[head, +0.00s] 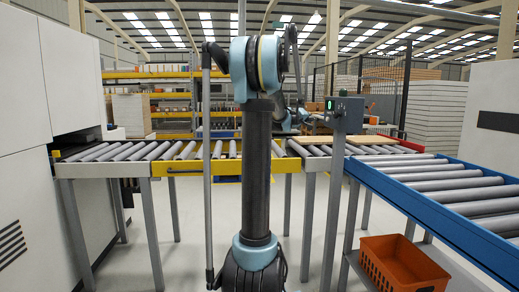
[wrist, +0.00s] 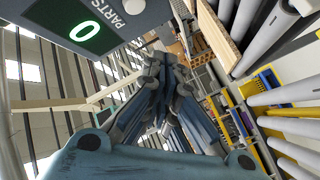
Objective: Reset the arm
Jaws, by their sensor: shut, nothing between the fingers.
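My gripper (wrist: 160,72) is shut and empty in the wrist view, its dark linkage fingers meeting near the middle. In the head view my arm stands upright in the centre and hides part of the scene behind it. My gripper is mostly hidden there, just right of the arm near the grey control box (head: 350,113). In the wrist view that box (wrist: 125,12) fills the upper left, close to the fingers, with a green display reading 0 and the word PARTS.
A roller conveyor (head: 140,152) runs across behind my arm, with wooden boards (head: 362,141) on it. A blue-framed roller conveyor (head: 440,190) is at right. An orange crate (head: 403,263) sits low at the front right. A white machine (head: 25,130) stands at left.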

